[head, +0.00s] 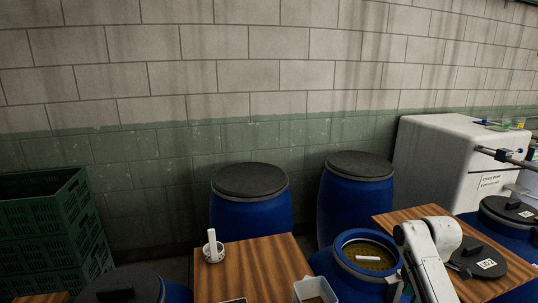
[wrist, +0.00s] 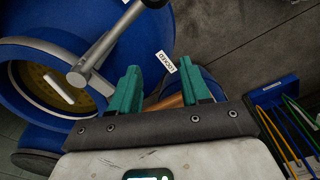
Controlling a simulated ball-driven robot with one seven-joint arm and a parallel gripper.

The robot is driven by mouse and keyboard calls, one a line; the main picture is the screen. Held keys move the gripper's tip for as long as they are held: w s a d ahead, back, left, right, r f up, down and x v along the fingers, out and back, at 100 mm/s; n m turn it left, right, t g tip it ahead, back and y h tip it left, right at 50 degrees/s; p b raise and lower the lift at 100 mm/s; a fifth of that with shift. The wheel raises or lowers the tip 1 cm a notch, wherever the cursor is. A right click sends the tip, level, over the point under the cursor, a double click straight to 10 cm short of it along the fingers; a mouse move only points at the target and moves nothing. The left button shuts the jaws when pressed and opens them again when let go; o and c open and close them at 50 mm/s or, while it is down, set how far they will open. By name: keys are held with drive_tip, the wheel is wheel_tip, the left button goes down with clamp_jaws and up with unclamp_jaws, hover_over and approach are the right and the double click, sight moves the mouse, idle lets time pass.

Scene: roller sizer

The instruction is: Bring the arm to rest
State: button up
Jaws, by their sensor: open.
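My gripper (wrist: 161,86) shows in the wrist view with its two green fingers apart and nothing between them. Beyond the fingertips are a blue surface and a small white label (wrist: 164,63). In the head view my white arm (head: 430,262) is bent at the lower right, in front of a wooden tabletop and beside an open blue barrel (head: 357,268). My gripper itself is not visible there. The open barrel holds a yellowish perforated plate with a white bar (head: 368,260) on it.
Lidded blue barrels (head: 250,200) stand by the wall. Green crates (head: 45,235) are stacked at left, a white cabinet (head: 440,160) at right.

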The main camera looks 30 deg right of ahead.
drive_tip(key=s+a+f+m+y, duration=0.15)
drive_tip(key=a+f, duration=0.35)
drive_tip(key=a, duration=0.6)
drive_tip(key=s+a+f+m+h, duration=0.1)
drive_tip(key=a+f+m, duration=0.25)
drive_tip(key=a, duration=0.85)
drive_tip(key=s+a+m, duration=0.3)
drive_tip(key=s, duration=0.5)
drive_tip(key=s+a+m, duration=0.2)
drive_tip(key=s+a, duration=0.2)
drive_tip(key=s, duration=0.4)
drive_tip(key=shift+s+a+f+m+t+h, duration=0.25)
drive_tip(key=shift+s+f+m+t+h, duration=0.1)
drive_tip(key=shift+f+m+h, duration=0.1)
